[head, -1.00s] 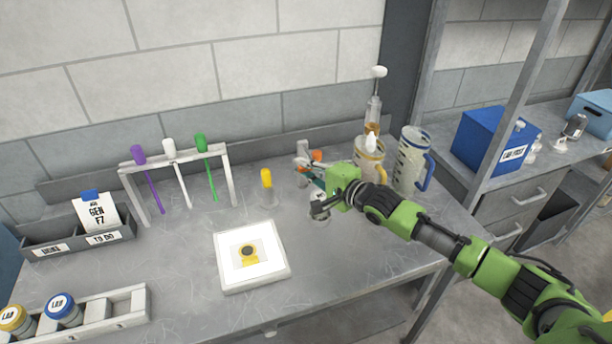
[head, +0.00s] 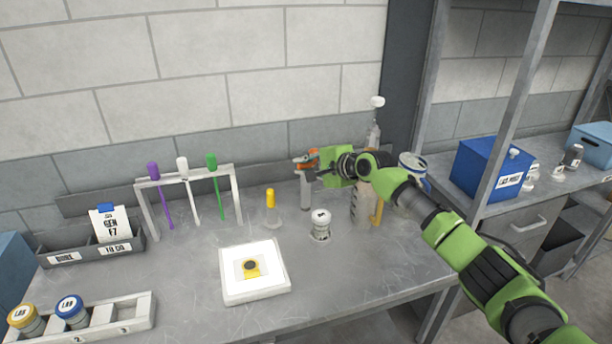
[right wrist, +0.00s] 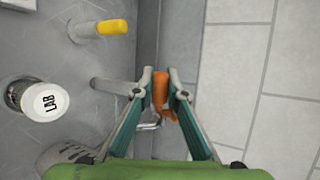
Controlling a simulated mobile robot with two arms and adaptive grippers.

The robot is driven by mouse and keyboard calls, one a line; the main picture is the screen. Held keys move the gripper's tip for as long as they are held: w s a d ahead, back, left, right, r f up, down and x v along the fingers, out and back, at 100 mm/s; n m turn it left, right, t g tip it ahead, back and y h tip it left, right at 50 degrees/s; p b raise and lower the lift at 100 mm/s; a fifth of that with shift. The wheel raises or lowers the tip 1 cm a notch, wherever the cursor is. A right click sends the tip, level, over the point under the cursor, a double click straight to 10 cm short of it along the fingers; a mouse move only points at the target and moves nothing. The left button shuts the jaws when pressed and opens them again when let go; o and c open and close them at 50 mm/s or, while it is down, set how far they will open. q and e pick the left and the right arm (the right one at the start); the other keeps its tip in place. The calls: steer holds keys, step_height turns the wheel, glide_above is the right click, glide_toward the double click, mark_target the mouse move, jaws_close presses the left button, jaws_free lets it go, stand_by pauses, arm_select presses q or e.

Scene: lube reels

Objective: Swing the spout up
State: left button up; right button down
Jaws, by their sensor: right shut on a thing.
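An orange piece, which looks like the spout (head: 307,155), sits at the top of an upright grey post (head: 305,192) at the back of the bench. My right gripper (head: 312,164) is at that height, reaching in from the right. In the right wrist view the orange spout (right wrist: 160,92) lies between the teal fingers of my right gripper (right wrist: 160,77), which are shut on it. The grey post (right wrist: 112,87) runs up to the fingers from the left. A small bent metal piece (right wrist: 150,126) shows below them. The spout's exact angle is partly hidden by the fingers. My left gripper is out of view.
A white-capped jar (head: 320,226) and a yellow-capped item (head: 270,200) stand near the post. Measuring jugs (head: 362,205) stand under my right arm. A rack with coloured sticks (head: 147,215) is left. A white tray (head: 254,298) lies in front.

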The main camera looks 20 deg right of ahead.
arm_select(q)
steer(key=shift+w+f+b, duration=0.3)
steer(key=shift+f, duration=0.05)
arm_select(e)
steer(key=w+r, duration=0.3)
steer(key=w, duration=0.3)
steer(key=shift+w+r, duration=0.15)
steer(key=shift+r, duration=0.15)
steer(key=c, duration=2)
jaws_free()
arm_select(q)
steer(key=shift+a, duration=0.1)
